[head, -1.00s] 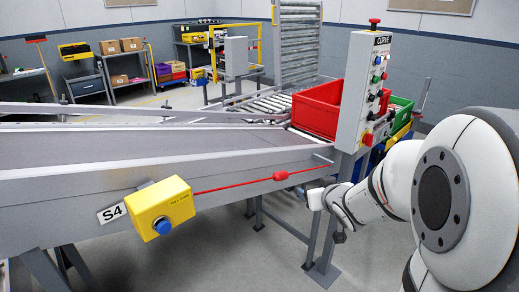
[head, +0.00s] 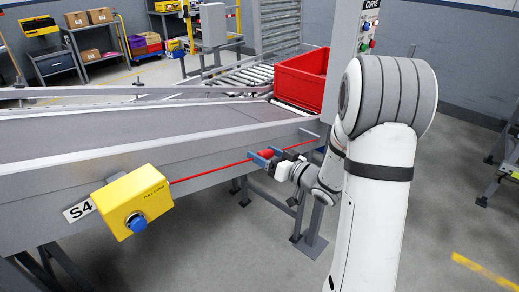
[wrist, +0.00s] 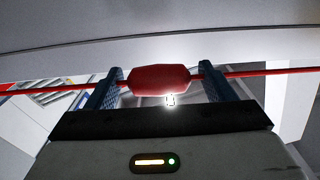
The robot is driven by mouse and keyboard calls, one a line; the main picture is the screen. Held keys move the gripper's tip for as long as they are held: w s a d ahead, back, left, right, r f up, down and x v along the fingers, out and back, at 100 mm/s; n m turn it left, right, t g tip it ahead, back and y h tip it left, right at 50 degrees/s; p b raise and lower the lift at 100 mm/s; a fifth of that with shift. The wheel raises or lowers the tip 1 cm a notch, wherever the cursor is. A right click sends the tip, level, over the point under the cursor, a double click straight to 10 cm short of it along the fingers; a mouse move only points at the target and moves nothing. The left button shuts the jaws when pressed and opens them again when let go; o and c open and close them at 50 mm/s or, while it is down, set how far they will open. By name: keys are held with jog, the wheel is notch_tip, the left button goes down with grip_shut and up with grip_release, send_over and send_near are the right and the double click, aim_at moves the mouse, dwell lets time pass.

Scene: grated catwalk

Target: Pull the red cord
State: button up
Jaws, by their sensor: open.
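The red cord (head: 210,173) runs taut along the side of the grey conveyor from a yellow pull-cord box (head: 133,203) with a blue button. A red grip (wrist: 160,79) is threaded on the cord; it also shows in the head view (head: 266,155). My gripper (head: 264,157) is at the grip. In the wrist view my gripper (wrist: 160,88) is open, with one blue finger on each side of the red grip. The fingertips reach about as far as the cord. Whether either finger touches the grip I cannot tell.
The conveyor side wall (head: 60,190) lies just behind the cord. A red crate (head: 298,80) sits on the conveyor near a grey control post (head: 345,40). Conveyor legs (head: 312,222) stand below. The floor (head: 215,250) in front is clear.

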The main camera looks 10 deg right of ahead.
jog(key=shift+x, duration=1.15)
jog(key=c, duration=1.1)
jog(key=shift+s+d+f, duration=0.1)
jog(key=shift+s+d, duration=0.2)
jog(key=v, duration=0.4)
jog(key=o, duration=1.1)
jog(key=shift+s, duration=0.1)
